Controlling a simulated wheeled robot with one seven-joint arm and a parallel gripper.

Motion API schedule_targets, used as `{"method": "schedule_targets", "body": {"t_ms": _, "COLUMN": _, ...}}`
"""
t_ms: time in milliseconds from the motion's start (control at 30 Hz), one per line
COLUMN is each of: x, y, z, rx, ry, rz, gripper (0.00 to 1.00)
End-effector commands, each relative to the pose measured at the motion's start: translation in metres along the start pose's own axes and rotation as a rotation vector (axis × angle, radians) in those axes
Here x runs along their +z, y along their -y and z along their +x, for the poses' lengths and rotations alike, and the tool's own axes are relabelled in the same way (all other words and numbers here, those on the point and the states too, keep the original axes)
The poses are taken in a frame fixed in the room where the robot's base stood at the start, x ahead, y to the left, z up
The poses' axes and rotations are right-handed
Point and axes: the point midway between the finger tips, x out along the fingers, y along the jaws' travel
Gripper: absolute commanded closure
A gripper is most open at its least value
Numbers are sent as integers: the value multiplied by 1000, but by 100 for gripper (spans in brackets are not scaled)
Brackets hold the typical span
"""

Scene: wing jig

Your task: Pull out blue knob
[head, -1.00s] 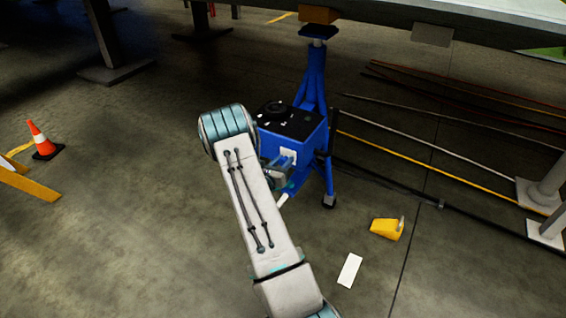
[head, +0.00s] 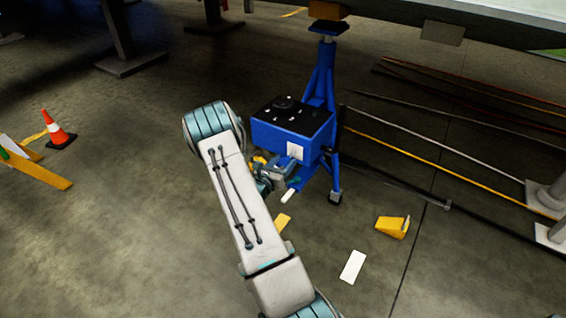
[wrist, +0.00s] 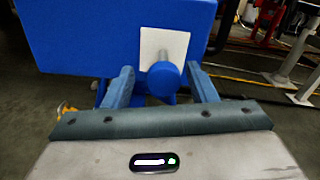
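The blue knob (wrist: 165,80) is round and sits on a short grey stem in front of a white plate (wrist: 152,46). The plate is on the front of a blue box (wrist: 90,35), which also shows in the head view (head: 268,133) with a black top. In the wrist view my gripper (wrist: 160,68) is open, with one finger on each side of the knob and a gap on both sides. In the head view my gripper (head: 280,177) is just below the white plate (head: 295,150), and I cannot make out the knob there.
A blue stand (head: 326,75) rises behind the box. Long rods (head: 440,170) lie to the right. A yellow wedge-like object (head: 392,227) and a white sheet (head: 352,266) are on the floor at the right. An orange cone (head: 57,130) stands at the far left.

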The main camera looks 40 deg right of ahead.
Motion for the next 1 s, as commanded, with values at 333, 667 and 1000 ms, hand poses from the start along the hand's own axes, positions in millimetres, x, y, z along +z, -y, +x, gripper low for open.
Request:
{"method": "schedule_targets", "body": {"t_ms": 333, "x": 2, "y": 1, "z": -13, "rx": -2, "ry": 1, "rz": 0, "gripper": 48}}
{"method": "schedule_targets", "body": {"t_ms": 667, "x": 3, "y": 0, "z": -88, "rx": 3, "ry": 1, "rz": -3, "gripper": 48}}
{"method": "schedule_targets", "body": {"t_ms": 1000, "x": 1, "y": 0, "z": -134, "rx": 1, "ry": 1, "rz": 0, "gripper": 48}}
